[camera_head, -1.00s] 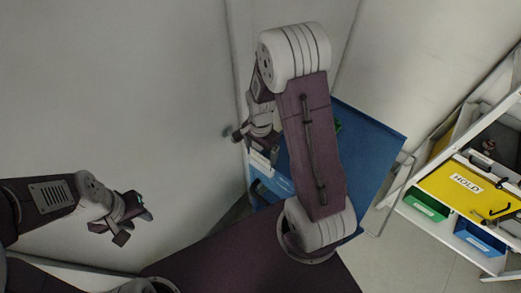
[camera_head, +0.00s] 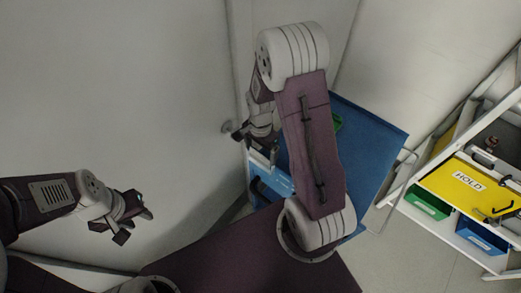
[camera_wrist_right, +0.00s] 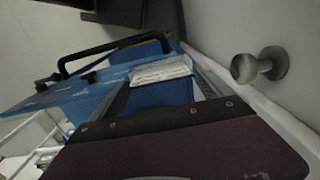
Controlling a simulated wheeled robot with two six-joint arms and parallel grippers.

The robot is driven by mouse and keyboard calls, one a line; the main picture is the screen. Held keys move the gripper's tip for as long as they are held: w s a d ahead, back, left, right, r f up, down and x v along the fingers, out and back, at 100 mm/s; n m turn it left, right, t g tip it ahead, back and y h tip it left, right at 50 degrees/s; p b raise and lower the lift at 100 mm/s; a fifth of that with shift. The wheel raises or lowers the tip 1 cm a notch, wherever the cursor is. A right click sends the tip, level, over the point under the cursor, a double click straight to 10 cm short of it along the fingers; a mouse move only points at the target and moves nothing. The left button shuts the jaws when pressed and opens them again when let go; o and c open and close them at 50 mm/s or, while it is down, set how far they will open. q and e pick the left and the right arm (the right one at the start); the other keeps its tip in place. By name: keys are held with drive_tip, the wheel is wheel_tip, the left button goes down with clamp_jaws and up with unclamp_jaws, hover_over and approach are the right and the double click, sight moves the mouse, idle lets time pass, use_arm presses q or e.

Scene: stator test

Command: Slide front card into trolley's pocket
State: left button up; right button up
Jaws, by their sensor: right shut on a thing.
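The blue trolley (camera_head: 370,150) stands behind my right arm; its blue front and black handle (camera_wrist_right: 115,45) show in the right wrist view. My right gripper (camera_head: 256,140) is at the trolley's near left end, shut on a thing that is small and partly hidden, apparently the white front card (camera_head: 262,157). A pale, ridged white piece (camera_wrist_right: 160,70) shows at the trolley's end in the wrist view; I cannot tell whether it is the card or the pocket. My left gripper (camera_head: 134,226) is open and empty, away from the trolley.
A white rack at right holds a yellow HOLD panel (camera_head: 468,182), a green bin (camera_head: 427,204) and a blue bin (camera_head: 481,237). A round grey knob (camera_wrist_right: 258,66) sticks out from the wall close to the trolley.

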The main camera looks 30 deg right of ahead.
drive_tip(key=shift+f, duration=0.45)
drive_tip(key=o, duration=1.5)
wheel_tip(320, 180, up, 9)
drive_tip(key=shift+r+b, duration=0.1)
drive_tip(key=shift+b, duration=0.65)
